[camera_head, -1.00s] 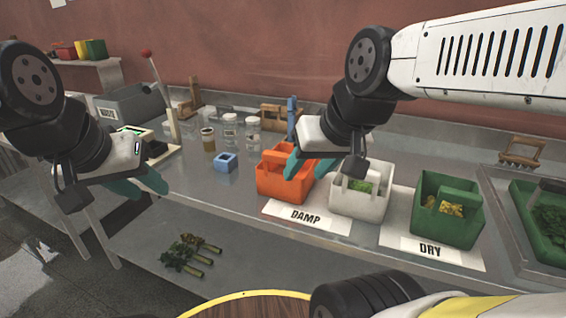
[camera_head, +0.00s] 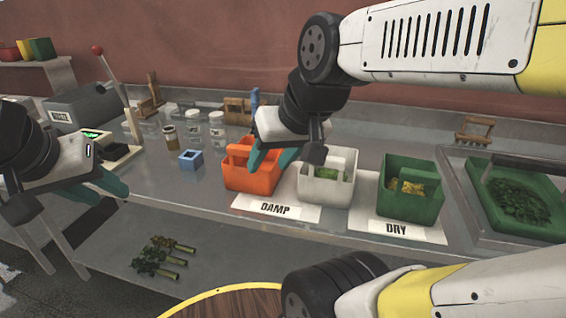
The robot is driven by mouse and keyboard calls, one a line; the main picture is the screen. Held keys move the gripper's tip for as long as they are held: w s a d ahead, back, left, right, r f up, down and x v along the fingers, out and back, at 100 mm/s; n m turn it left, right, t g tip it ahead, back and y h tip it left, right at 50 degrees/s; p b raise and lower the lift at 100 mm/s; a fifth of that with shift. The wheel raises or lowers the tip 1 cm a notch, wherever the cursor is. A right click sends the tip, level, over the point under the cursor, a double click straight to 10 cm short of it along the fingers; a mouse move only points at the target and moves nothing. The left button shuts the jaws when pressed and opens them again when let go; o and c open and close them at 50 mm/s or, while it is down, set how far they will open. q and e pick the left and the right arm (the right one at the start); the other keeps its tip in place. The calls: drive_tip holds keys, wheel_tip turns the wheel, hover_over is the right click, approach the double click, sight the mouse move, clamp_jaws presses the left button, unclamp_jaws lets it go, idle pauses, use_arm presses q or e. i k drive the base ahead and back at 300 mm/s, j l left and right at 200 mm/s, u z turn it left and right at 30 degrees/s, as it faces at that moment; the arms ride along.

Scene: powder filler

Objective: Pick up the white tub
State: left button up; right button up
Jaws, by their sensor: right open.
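The white tub (camera_head: 325,193) stands upright on the bench, between the orange tub (camera_head: 250,181) and the green tub (camera_head: 409,201). It has a raised handle and green leafy matter inside. My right gripper (camera_head: 271,160) is open and empty, with its teal fingers in front of the orange tub's upper part in the picture, left of the white tub. Whether it touches the orange tub I cannot tell. My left gripper (camera_head: 97,190) is open and empty near the bench's front edge at the left, far from the white tub.
A DAMP card (camera_head: 275,209) and a DRY card (camera_head: 397,229) lie at the tubs. A small blue box (camera_head: 190,160) and several jars stand further left. A green tray (camera_head: 515,204) of leaves is at the right. Leafy stalks (camera_head: 160,256) lie on the lower shelf.

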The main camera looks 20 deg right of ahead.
sight(331, 185)
drive_tip(key=z, duration=3.05)
drive_tip(key=u, duration=1.85)
drive_tip(key=j, duration=0.8)
